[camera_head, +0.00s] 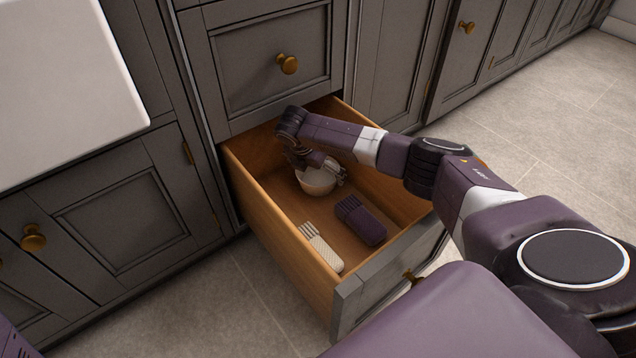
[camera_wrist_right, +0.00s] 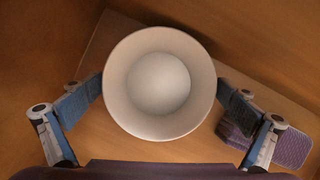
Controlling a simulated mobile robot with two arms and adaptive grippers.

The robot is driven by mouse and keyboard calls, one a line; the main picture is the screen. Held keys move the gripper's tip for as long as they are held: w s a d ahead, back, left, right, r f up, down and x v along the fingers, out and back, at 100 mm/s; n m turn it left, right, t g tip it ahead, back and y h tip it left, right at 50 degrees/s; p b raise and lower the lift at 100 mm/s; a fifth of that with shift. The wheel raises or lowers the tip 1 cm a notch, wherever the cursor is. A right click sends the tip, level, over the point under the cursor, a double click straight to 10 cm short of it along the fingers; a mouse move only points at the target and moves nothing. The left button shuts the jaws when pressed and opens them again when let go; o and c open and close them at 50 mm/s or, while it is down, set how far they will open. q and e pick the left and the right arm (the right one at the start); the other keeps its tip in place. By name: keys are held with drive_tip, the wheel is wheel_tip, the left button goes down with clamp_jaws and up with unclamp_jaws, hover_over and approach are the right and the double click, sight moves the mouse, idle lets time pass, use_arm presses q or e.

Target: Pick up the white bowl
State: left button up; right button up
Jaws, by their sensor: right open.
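The white bowl (camera_head: 318,181) stands upright in the open wooden drawer, towards its back. In the right wrist view the bowl (camera_wrist_right: 160,84) is seen from above, empty, between the two fingers. My right gripper (camera_head: 322,170) reaches down into the drawer over the bowl and hides part of it. Its fingers (camera_wrist_right: 160,105) are open, one on each side of the bowl; I cannot tell whether they touch it. My left gripper is not in view.
The drawer (camera_head: 288,228) has raised wooden walls around the bowl. A purple ribbed item (camera_head: 361,221) and a pale patterned item (camera_head: 321,247) lie nearer its front. Grey cabinets (camera_head: 262,60) stand behind, and a white sink edge (camera_head: 65,80) is at left.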

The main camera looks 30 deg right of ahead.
drive_tip(key=c, duration=1.1)
drive_tip(key=shift+r+p, duration=0.15)
drive_tip(key=shift+p, duration=0.25)
